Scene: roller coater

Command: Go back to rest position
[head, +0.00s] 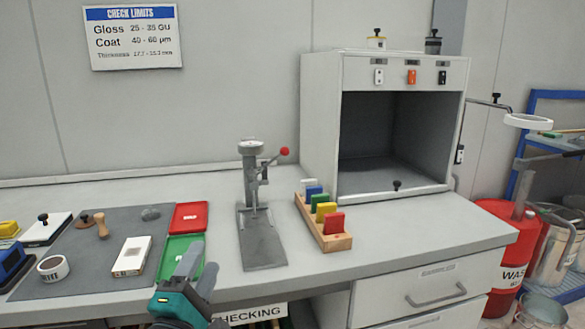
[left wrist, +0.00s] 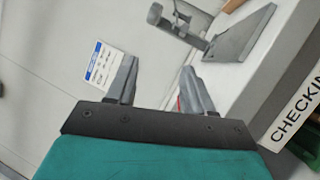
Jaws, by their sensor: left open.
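My left gripper (head: 196,273) shows at the bottom of the head view, in front of the bench's front edge and near the green tray (head: 178,257). In the left wrist view its two grey fingers (left wrist: 158,88) stand apart with nothing between them. The jaws are open and empty. My right gripper is in neither view.
The bench (head: 320,262) carries a thickness gauge stand (head: 262,240), a wooden rack (head: 327,237) of coloured blocks, a grey mat (head: 85,270) with small tools, a red tray (head: 188,217) and an open grey cabinet (head: 320,125). A red waste drum (head: 497,280) stands at right.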

